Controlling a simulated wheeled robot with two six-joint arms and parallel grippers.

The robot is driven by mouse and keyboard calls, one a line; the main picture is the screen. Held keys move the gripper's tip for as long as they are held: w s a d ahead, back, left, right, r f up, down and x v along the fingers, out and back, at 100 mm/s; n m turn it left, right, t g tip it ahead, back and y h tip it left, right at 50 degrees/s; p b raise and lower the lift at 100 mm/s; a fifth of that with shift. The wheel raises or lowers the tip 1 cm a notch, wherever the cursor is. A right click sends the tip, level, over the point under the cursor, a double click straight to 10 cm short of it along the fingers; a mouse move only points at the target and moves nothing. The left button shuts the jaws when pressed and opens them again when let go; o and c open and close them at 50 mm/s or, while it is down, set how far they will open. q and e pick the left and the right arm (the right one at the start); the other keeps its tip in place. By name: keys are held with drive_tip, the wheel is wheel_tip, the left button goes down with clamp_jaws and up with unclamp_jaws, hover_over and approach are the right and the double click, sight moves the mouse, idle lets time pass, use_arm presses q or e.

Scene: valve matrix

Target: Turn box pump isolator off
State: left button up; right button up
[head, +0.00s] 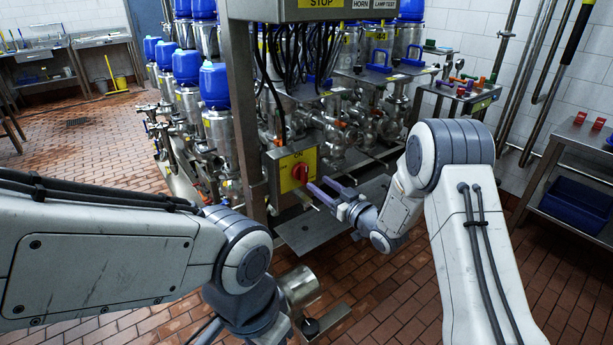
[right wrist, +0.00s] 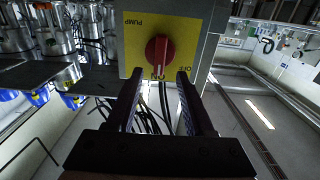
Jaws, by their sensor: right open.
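The box pump isolator is a red rotary knob (head: 299,172) on a yellow plate (head: 285,162) on the front of the steel frame.
Steel pipework with blue-topped valves (head: 214,84) stands behind the isolator. A steel plate (head: 312,230) lies below the knob. A side table with a blue bin (head: 574,206) stands at right. The tiled floor between is mostly clear.

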sight(306, 174)
drive_tip(key=x, duration=0.6)
drive_tip(key=shift+p, duration=0.4)
